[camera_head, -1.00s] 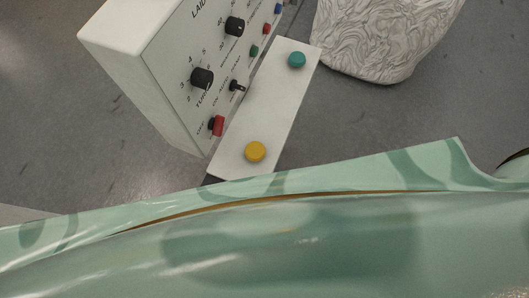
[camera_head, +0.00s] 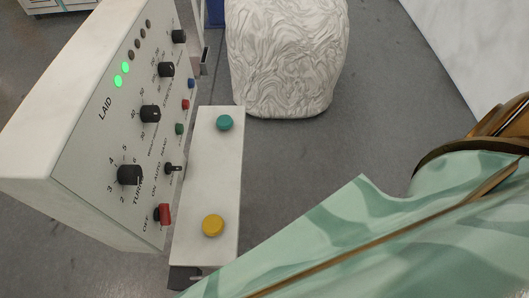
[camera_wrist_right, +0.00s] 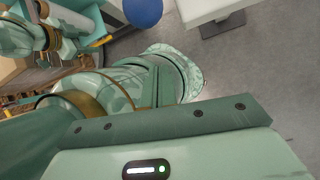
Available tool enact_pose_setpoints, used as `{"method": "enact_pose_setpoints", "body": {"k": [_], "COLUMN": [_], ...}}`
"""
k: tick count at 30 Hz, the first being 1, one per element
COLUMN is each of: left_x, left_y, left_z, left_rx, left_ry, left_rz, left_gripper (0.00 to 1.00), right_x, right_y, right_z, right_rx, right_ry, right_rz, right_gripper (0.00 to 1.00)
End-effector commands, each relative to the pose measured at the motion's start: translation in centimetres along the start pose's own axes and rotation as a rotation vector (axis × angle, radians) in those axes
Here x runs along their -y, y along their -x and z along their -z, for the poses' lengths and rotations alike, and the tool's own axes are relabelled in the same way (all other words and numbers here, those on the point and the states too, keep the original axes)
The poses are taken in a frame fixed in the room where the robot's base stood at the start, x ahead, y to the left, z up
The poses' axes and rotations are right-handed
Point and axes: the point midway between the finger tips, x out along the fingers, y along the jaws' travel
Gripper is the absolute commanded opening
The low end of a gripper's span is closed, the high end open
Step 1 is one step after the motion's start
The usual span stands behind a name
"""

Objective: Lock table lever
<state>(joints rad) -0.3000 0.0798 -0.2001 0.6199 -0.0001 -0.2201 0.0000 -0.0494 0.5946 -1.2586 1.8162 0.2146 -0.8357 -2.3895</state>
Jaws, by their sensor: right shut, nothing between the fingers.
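No table lever can be made out for certain in either view. In the head view a white control cabinet (camera_head: 82,150) stands at the left, with black knobs, a red switch (camera_head: 163,214) and a small black toggle (camera_head: 173,168). A white button box beside it (camera_head: 207,180) carries a teal button (camera_head: 224,122) and a yellow button (camera_head: 212,225). My right gripper (camera_wrist_right: 155,120) shows in the wrist view as a green housing with a dark bolted bar; it is shut and empty. Its fingertips are not clear. My left gripper is not in view.
A white wrinkled bundle (camera_head: 287,55) stands behind the button box. Grey floor (camera_head: 300,165) is open to its front. My green arm covers the lower right. The wrist view shows a blue ball (camera_wrist_right: 143,11) and a white flat-topped piece (camera_wrist_right: 212,9).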

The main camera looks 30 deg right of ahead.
Motion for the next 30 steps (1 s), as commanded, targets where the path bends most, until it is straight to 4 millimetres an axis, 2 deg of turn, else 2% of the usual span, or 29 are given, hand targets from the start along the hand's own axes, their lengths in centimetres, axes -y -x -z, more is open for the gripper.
{"method": "enact_pose_setpoints", "body": {"k": [1, 4, 6, 12, 25, 30], "left_x": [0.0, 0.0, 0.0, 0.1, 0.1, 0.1], "left_y": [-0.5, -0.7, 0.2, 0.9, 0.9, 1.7], "left_z": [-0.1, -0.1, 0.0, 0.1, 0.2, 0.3], "left_rx": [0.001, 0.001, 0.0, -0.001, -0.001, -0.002], "left_ry": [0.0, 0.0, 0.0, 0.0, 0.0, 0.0], "left_rz": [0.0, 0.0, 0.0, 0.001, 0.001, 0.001], "left_gripper": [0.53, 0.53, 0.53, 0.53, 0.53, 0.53], "right_x": [0.0, 0.0, -0.1, -0.1, 0.0, -0.1], "right_y": [-1.3, -2.8, -1.8, -1.1, -1.1, -0.7], "right_z": [0.1, -0.2, -1.7, -3.5, -3.8, -4.3], "right_rx": [-0.001, 0.001, 0.003, 0.001, 0.0, -0.018], "right_ry": [-0.001, -0.001, 0.0, 0.001, 0.001, 0.001], "right_rz": [0.0, 0.0, 0.0, -0.001, 0.0, 0.004], "right_gripper": [0.0, 0.0, 0.0, 0.0, 0.0, 0.0]}}
